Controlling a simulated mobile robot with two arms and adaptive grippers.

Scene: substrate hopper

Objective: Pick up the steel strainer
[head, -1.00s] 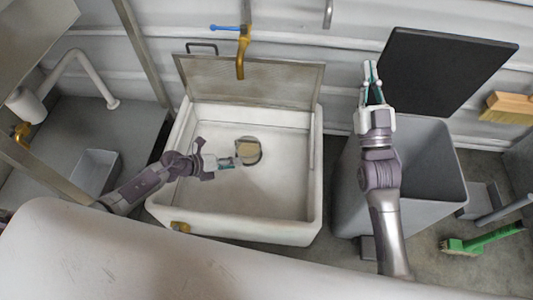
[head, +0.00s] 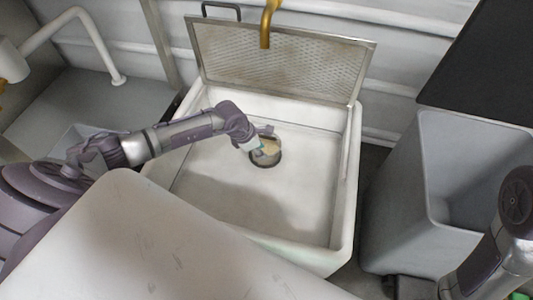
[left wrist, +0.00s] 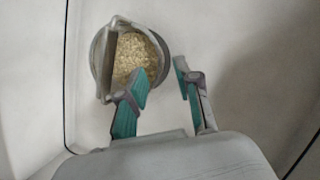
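The steel strainer (head: 266,158) is a small round cup in the sink basin, over the drain area. In the left wrist view the strainer (left wrist: 104,62) has a grey rim, a flat bar across its left side and tan, grainy matter inside. My left gripper (left wrist: 159,68) is open, its teal-padded fingers apart. One finger overlaps the strainer's lower edge in the picture, and the other is just right of the rim. I cannot tell whether either touches it. In the head view my left gripper (head: 257,144) partly hides the strainer. My right gripper is out of view.
The white sink (head: 346,200) has walls around the strainer, and a perforated metal panel (head: 280,62) stands at its back. A brass tap (head: 266,22) hangs above. A grey bin (head: 405,190) stands to the right. The basin floor around the strainer is clear.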

